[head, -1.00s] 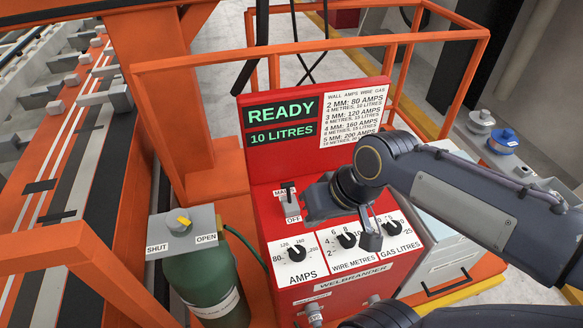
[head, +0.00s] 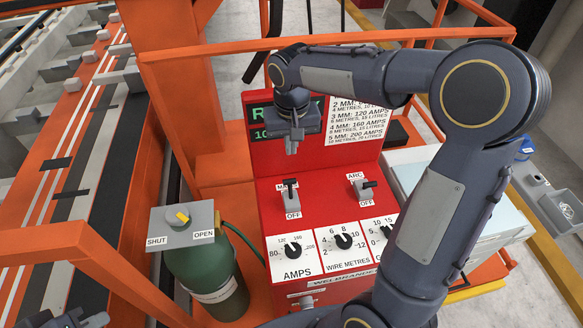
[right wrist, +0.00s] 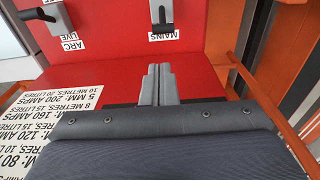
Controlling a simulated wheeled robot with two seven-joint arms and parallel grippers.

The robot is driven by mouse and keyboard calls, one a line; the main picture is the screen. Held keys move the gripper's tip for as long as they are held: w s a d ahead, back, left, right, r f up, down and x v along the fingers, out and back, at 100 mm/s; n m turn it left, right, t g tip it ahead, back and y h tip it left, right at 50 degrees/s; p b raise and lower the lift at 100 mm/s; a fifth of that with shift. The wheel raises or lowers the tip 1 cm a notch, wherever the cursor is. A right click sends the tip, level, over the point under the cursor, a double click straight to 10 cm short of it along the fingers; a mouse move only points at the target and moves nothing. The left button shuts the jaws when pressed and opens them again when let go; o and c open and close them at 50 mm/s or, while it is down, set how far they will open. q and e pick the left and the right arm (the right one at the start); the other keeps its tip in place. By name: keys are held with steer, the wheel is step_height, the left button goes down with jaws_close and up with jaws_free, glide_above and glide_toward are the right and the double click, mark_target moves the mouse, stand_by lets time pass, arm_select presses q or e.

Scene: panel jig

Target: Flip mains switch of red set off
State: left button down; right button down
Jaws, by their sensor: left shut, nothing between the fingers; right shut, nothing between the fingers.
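The red set (head: 330,165) stands in the middle of the head view. Its mains switch (head: 290,190) is at the left of the panel, with the lever up toward the MAINS label and away from the OFF label below. The mains switch (right wrist: 162,14) also shows at the top of the right wrist view. My right gripper (head: 292,147) is shut and empty, above and behind the mains switch and apart from it; its fingers (right wrist: 157,72) touch each other. My left gripper (head: 75,321) shows only partly at the bottom left corner, well away from the set.
An arc switch (head: 366,190) sits right of the mains switch. Dials for amps (head: 293,251) and wire metres (head: 344,241) are below. A green gas cylinder (head: 205,275) with a valve block stands at the left. Orange rails (head: 200,55) surround the set.

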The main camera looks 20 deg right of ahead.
steer(key=b, duration=0.8)
glide_toward(290, 192)
steer(key=w+f, duration=0.1)
steer(key=f, duration=0.1)
steer(key=w+d+f, duration=0.1)
steer(key=f, duration=0.1)
steer(key=w+d+f, duration=0.1)
steer(key=w+f, duration=0.1)
steer(key=shift+w, duration=0.15)
steer(key=shift+r, duration=0.1)
steer(key=shift+s+r, duration=0.15)
steer(key=shift+s, duration=0.1)
